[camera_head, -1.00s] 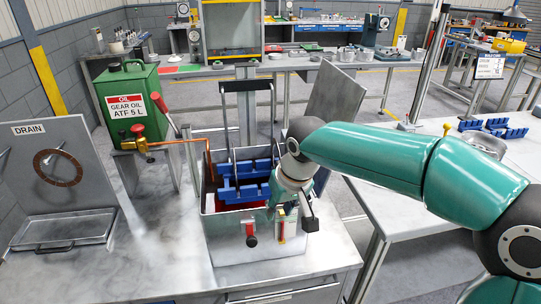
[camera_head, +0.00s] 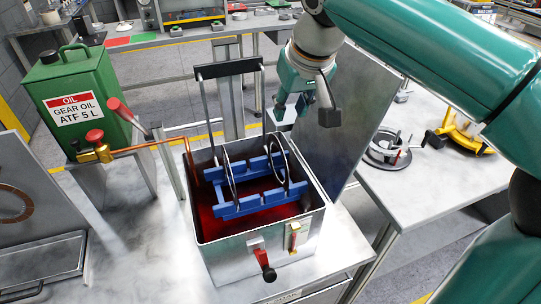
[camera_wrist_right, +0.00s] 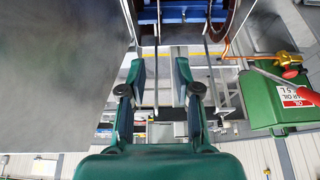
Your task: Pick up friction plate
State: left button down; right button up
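Two thin ring-shaped friction plates (camera_head: 287,178) stand upright in a blue rack (camera_head: 247,208) inside the metal tank of red fluid; the other plate (camera_head: 231,186) is to the left. A brown plate edge (camera_wrist_right: 241,18) shows at the top of the wrist view, beside the blue rack (camera_wrist_right: 185,14). Another brown ring (camera_head: 9,207) is at the drain panel, cut by the left picture edge. My right gripper (camera_head: 290,112) is above the tank's back right, apart from the plates. In the wrist view its fingers (camera_wrist_right: 160,72) are spread with nothing between them. My left gripper is out of view.
The tank (camera_head: 222,258) has a tall black-topped handle (camera_head: 230,68) standing behind the rack. A grey upright panel (camera_head: 352,125) rises right of it. A green oil can (camera_head: 78,105) and copper pipe (camera_head: 150,147) stand left. A right-hand table (camera_head: 410,190) holds fixtures.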

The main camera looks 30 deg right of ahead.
send_near(278, 145)
jog(key=x, duration=0.4)
jog(key=shift+w+d+f, duration=0.1)
jog(key=shift+w+f, duration=0.2)
jog(key=shift+p+x, duration=0.35)
jog(key=shift+x, duration=2.75)
jog(key=shift+s, duration=0.15)
grip_shut()
jog(key=shift+r, duration=0.1)
